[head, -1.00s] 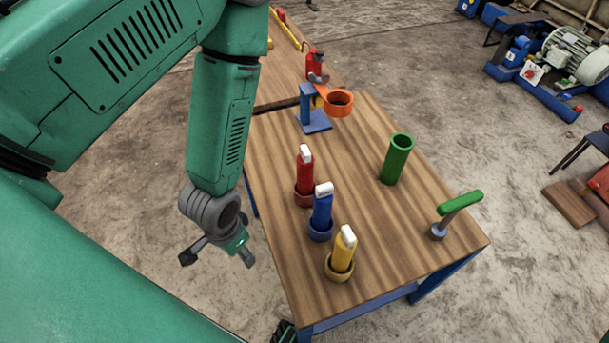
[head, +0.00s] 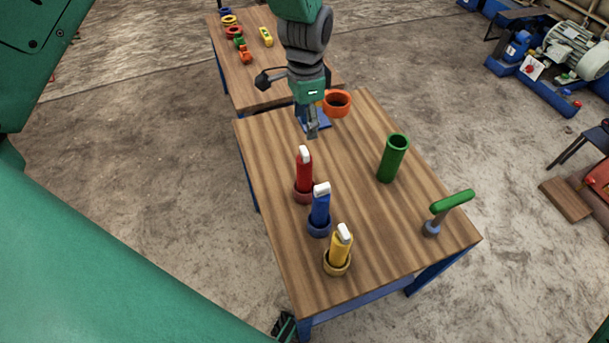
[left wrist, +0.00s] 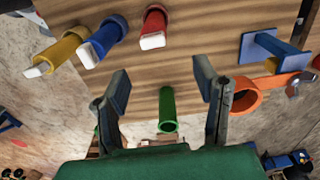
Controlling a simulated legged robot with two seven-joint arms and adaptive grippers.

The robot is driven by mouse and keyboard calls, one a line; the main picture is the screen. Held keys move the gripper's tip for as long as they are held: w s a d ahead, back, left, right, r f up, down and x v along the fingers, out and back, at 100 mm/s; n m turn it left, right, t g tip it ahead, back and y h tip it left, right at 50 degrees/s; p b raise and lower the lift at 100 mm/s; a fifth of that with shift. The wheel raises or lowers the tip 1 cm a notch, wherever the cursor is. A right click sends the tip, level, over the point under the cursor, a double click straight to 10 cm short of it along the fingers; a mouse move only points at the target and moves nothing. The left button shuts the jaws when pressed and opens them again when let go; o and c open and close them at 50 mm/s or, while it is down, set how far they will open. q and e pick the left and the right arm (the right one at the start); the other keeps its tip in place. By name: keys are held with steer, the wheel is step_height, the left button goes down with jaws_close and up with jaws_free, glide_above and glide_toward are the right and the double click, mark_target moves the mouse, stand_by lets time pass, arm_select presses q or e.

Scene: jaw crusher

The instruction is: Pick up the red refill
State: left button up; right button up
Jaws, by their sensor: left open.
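The red refill (head: 304,172) stands upright in a small red cup on the wooden table (head: 270,225), its white tip up. It also shows in the left wrist view (left wrist: 153,24), near the top middle. My left gripper (head: 312,132) is above the table's far part, beyond the red refill and apart from it. In the left wrist view its two fingers (left wrist: 165,90) are spread with nothing between them. My right gripper is not in view.
A blue refill (head: 320,207) and a yellow refill (head: 340,248) stand in cups nearer the front. A green tube (head: 393,158) and a green-handled tool (head: 452,203) are at the right.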

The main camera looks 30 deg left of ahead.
mark_target(305, 150)
arm_select(q)
step_height(305, 150, down, 4)
steer(key=shift+d+r, duration=0.1)
steer(key=f, duration=0.2)
steer(key=s+f, duration=0.1)
steer(key=f, duration=0.1)
steer(key=shift+d+f, duration=0.1)
steer(key=shift+f, duration=0.75)
steer(key=shift+r, duration=0.1)
jaws_close()
